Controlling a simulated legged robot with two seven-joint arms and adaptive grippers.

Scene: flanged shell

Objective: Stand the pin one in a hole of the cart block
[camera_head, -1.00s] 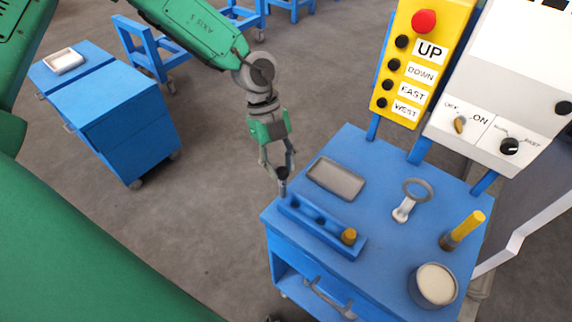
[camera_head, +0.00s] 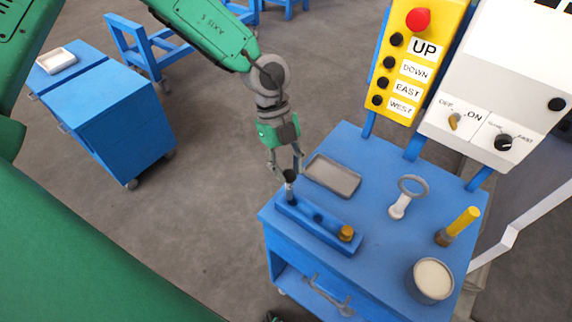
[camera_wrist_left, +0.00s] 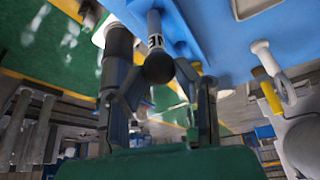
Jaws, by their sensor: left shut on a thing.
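My left gripper (camera_head: 287,168) is shut on a pin (camera_head: 290,189) with a dark round head and a grey shaft. The pin is roughly upright over the left end of the blue cart block (camera_head: 305,222). Its lower end meets the leftmost hole in the picture; I cannot tell how deep it sits. In the left wrist view the dark head of the pin (camera_wrist_left: 158,67) is between the fingers, with a marked grey shaft beyond it. The block's middle hole looks empty, and an orange-brown knob (camera_head: 346,233) stands at its right end. My right gripper is not in view.
On the cart top (camera_head: 375,222) are a grey tray (camera_head: 333,177), a ring-handled part (camera_head: 399,206), a yellow-handled tool (camera_head: 464,222) and a round tin (camera_head: 432,279). A yellow button panel (camera_head: 408,75) and a white control box (camera_head: 490,100) rise behind.

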